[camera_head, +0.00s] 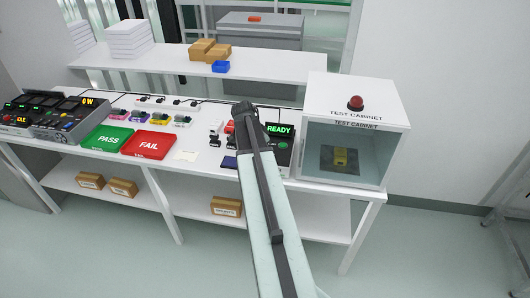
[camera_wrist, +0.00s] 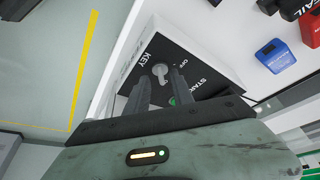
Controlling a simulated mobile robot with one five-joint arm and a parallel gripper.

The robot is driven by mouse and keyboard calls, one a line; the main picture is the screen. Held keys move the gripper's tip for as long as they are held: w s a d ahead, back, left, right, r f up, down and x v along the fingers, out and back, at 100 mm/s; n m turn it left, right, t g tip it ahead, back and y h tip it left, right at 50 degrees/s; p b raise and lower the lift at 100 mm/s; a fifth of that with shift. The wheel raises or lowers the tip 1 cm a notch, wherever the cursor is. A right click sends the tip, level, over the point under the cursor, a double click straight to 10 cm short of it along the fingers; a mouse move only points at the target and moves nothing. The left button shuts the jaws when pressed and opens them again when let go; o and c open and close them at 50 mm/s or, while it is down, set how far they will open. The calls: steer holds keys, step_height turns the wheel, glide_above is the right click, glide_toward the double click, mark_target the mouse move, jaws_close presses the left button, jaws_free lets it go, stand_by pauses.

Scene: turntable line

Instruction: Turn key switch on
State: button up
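The key switch (camera_wrist: 160,73) is a small grey round lock with a key in it. It sits on the dark top panel (camera_wrist: 199,62) of a white-sided box, beside the words KEY and OFF. My gripper (camera_wrist: 160,76) is open, with its two dark fingers apart on either side of the key in the wrist view. I cannot tell whether a finger touches it.
The white test cabinet (camera_head: 397,150) with a red lamp (camera_head: 355,103) stands right of the box. A red FAIL tray (camera_head: 148,145) and green PASS tray (camera_head: 107,139) lie to the left. Blue (camera_wrist: 275,56) and red blocks are near the gripper. A shelf (camera_head: 290,62) runs behind.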

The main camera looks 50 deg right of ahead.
steer(key=p+v, duration=0.6)
steer(key=v, duration=0.1)
steer(key=shift+r, duration=0.2)
steer(key=shift+a, duration=0.1)
steer(key=w+a+n+t+y, duration=0.1)
steer(key=w+a+n, duration=0.25)
steer(key=a, duration=1.05)
steer(key=w+a+n+t, duration=0.1)
steer(key=w+a+n, duration=0.3)
steer(key=a, duration=1)
steer(key=s+a+f+n+y, duration=0.1)
steer(key=s+a+n, duration=0.2)
steer(key=a+n, duration=0.3)
steer(key=s+a+n+g+y, duration=0.1)
steer(key=s+a+n+y, duration=0.1)
steer(key=a+n, duration=0.4)
steer(key=a, duration=0.4)
steer(key=shift+s+f+n, duration=0.35)
steer(key=shift+s+f, duration=0.05)
